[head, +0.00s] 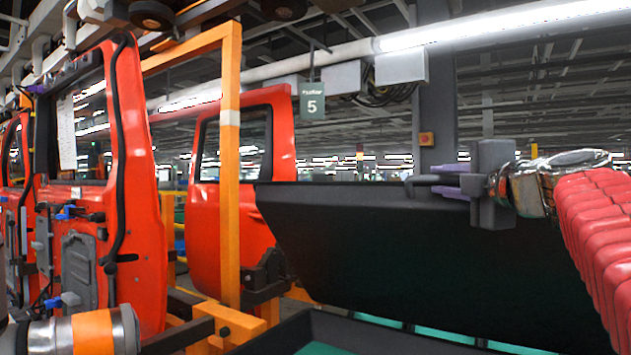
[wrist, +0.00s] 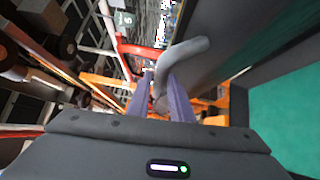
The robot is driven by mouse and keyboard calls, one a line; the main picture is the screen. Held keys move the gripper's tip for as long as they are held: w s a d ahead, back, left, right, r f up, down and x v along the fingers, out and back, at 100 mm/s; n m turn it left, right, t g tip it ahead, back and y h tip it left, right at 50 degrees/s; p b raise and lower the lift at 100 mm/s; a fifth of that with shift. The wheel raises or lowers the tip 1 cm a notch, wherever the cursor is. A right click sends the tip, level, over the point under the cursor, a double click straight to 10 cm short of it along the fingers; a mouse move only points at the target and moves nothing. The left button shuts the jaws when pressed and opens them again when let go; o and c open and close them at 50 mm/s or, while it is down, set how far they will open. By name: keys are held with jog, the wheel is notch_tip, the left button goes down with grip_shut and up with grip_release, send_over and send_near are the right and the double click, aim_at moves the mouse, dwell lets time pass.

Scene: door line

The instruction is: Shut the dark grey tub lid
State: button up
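The dark grey tub lid (head: 400,250) stands raised and steeply tilted in the head view, open above the tub (head: 290,332). Its flat face also fills the upper right of the wrist view (wrist: 235,40). A grey bent handle (head: 422,179) sticks out near the lid's top edge; it shows in the wrist view (wrist: 185,52) too. My gripper (head: 450,181) is at this handle, its two purple fingers on either side of it. In the wrist view the handle runs between the fingers (wrist: 160,95). Whether both fingers press on it is unclear.
Orange-red vehicle doors (head: 145,200) and (head: 200,230) hang left of the lid. An orange post (head: 230,180) stands between them. The tub's teal inside (wrist: 285,120) shows at right in the wrist view. A green sign (head: 312,101) hangs behind.

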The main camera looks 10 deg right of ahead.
jog(key=shift+w, duration=0.45)
jog(key=shift+s+d+r, duration=0.1)
grip_shut()
jog(key=shift+d, duration=0.15)
